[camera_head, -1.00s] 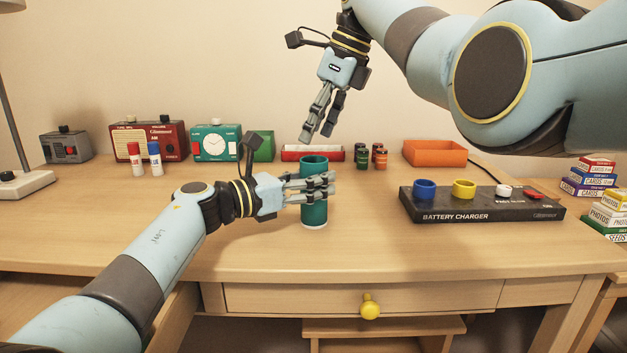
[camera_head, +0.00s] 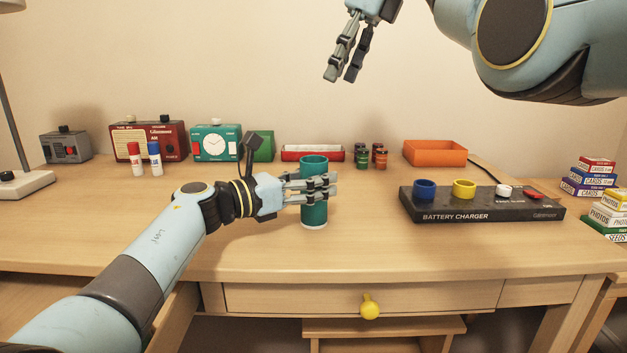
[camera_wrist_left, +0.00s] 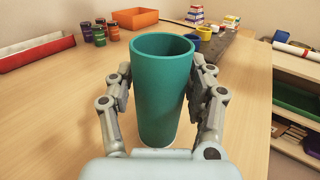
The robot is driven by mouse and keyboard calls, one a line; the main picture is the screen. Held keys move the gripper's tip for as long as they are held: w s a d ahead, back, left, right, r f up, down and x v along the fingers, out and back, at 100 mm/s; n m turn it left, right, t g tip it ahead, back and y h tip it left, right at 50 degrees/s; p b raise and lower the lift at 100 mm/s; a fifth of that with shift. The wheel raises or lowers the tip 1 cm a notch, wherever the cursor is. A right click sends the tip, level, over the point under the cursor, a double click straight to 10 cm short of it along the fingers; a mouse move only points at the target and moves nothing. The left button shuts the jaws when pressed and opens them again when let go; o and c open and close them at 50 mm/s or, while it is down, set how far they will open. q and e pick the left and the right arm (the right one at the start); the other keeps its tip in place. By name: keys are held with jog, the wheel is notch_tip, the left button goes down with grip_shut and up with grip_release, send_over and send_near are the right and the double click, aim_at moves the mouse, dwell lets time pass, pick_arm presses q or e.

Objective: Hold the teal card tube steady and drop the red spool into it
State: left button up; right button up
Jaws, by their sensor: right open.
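The teal card tube (camera_head: 314,212) stands upright on the desk with its open end up. My left gripper (camera_head: 318,187) is shut around it from the left side. In the left wrist view the tube (camera_wrist_left: 162,95) stands between the two fingers, and the part of its inside that shows holds nothing visible. My right gripper (camera_head: 341,78) is open and empty, high above the desk, up and to the right of the tube, against the wall. I see no red spool in either view; it may be inside the tube, but its depth is hidden.
A black battery charger (camera_head: 480,207) with blue and yellow cups lies to the right. Behind stand several small jars (camera_head: 371,157), a red tray (camera_head: 313,153) and an orange bin (camera_head: 435,152). Two glue sticks (camera_head: 146,160) stand to the left. The desk front is clear.

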pick_arm(q)
jog(key=shift+o, duration=1.4)
